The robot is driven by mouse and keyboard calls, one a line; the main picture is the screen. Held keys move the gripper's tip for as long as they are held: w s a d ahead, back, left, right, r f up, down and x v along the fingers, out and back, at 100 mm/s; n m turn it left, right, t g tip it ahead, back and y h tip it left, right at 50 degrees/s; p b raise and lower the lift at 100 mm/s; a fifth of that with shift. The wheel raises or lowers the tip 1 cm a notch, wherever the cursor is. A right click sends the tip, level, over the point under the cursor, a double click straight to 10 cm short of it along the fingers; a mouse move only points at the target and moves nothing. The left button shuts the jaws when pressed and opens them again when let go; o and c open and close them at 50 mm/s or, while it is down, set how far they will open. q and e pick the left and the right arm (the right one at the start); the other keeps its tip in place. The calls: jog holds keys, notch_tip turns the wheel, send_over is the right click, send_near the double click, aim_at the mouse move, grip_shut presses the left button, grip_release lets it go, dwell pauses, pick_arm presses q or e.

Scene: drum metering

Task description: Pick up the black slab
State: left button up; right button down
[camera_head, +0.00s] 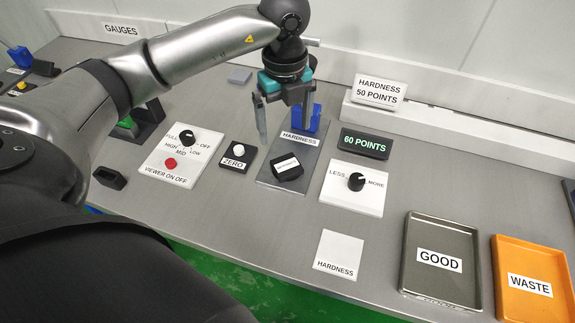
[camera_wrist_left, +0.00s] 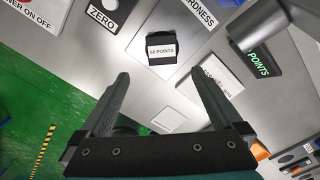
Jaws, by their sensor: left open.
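The black slab (camera_head: 288,168) lies on the grey plate (camera_head: 268,178) of the hardness gauge, with a white label on top. In the left wrist view the black slab (camera_wrist_left: 161,58) shows beyond the fingertips, roughly centred between them; its label ends in "POINTS". My left gripper (camera_head: 283,130) is open and empty, pointing down above the plate, behind the slab in the head view. In the left wrist view the left gripper (camera_wrist_left: 160,76) has its fingers wide apart. My right gripper is not in view.
A blue gauge part (camera_head: 312,124) stands close behind the slab. The ZERO button (camera_head: 237,158) is left; the LESS/MORE knob (camera_head: 356,181) and display reading 60 POINTS (camera_head: 365,143) are right. A HARDNESS card (camera_head: 339,250), GOOD tray (camera_head: 407,270) and WASTE tray (camera_head: 500,285) are nearer.

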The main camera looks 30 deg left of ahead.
aim_at(287, 165)
pick_arm(q)
notch_tip(287, 165, down, 12)
jog(key=shift+w+r+b, duration=0.15)
jog(key=shift+r+b, duration=0.05)
jog(key=shift+b, duration=0.45)
